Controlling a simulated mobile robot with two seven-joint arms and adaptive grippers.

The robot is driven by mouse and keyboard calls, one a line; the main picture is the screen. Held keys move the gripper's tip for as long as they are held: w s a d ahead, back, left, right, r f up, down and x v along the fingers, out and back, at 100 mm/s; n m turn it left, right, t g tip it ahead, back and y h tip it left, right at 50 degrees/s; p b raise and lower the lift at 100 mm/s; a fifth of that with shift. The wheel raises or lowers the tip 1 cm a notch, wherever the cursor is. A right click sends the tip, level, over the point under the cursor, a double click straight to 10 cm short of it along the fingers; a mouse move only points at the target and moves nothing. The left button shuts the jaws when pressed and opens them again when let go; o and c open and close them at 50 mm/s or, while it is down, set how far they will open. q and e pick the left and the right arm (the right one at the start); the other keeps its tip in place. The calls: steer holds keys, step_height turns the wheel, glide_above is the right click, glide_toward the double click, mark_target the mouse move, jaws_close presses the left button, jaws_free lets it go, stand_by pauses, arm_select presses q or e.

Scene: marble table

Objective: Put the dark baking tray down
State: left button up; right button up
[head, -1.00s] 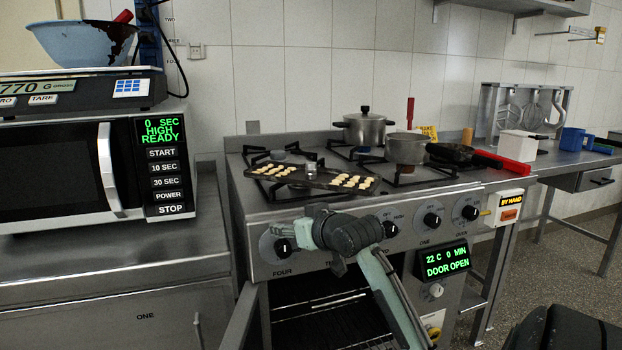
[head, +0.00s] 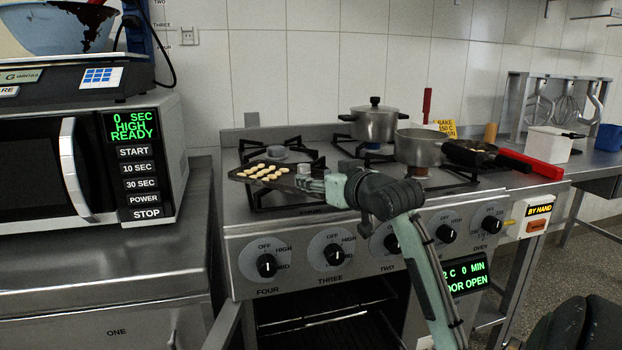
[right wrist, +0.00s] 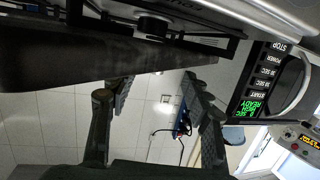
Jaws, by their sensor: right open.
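The dark baking tray (head: 244,177) rests across the left burners of the stove, with several pale dough pieces (head: 264,172) on it. In the right wrist view the tray (right wrist: 90,58) is a dark slab across the top left. The open fingers of the right gripper (right wrist: 155,85) are spread apart near its edge. I cannot tell whether they touch it. My left gripper is not in view.
The oven below (head: 330,325) is open. A microwave (head: 150,155) stands at left. The steel counter (head: 165,250) before it is clear.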

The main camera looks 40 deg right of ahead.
mark_target(307, 173)
steer(key=shift+w+d, duration=0.2)
steer(key=shift+w, duration=0.2)
steer(key=p+x, duration=0.1)
steer(key=x, duration=0.6)
steer(key=shift+d+r, duration=0.1)
steer(key=shift+d, duration=0.05)
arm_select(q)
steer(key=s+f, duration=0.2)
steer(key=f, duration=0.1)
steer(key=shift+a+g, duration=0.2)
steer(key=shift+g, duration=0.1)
arm_select(e)
steer(key=shift+c, duration=0.3)
steer(key=shift+r, duration=0.1)
jaws_close()
